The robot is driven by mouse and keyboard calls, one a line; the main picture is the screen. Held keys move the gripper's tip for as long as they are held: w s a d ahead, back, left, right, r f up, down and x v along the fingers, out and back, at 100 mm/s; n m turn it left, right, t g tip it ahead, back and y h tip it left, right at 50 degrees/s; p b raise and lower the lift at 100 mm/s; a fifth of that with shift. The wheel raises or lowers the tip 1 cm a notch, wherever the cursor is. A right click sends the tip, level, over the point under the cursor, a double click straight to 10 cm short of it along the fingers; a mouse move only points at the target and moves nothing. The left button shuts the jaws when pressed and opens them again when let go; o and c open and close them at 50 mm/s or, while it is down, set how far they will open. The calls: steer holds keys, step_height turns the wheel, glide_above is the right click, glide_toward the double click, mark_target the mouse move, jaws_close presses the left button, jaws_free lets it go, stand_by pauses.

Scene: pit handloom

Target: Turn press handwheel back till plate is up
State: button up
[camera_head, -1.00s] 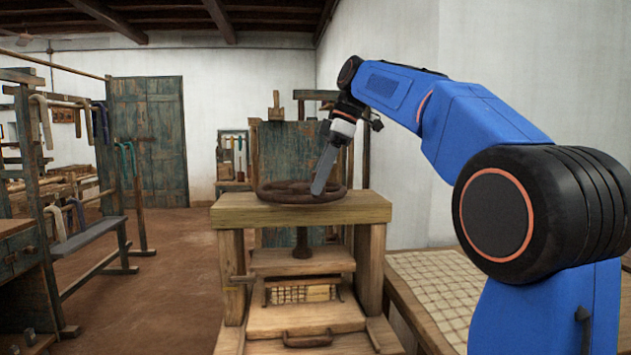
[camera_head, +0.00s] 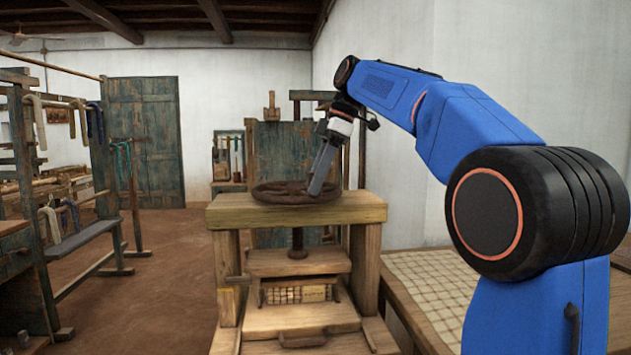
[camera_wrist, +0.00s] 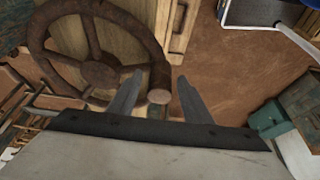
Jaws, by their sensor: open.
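The dark brown press handwheel (camera_head: 285,193) lies flat above the top beam of the wooden press (camera_head: 370,208). In the wrist view the handwheel (camera_wrist: 98,73) fills the upper left, with spokes, a hub and a round handle knob (camera_wrist: 158,97) at its rim. My gripper (camera_head: 318,191) points down at the right side of the wheel. In the wrist view my gripper's (camera_wrist: 158,75) two fingers are apart, one on each side of the knob; contact cannot be told. The screw (camera_head: 298,240) runs down to the wooden plate (camera_head: 300,262), above a bundle (camera_head: 297,294) in the press.
A table with a gridded top (camera_head: 435,285) stands close at the right, beside a white wall. A wooden rack with hanging skeins (camera_head: 75,230) stands at the left. The brown floor (camera_head: 165,270) between rack and press is clear.

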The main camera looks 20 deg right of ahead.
steer(key=v, duration=0.7)
steer(key=shift+r, duration=0.15)
stand_by(0.3)
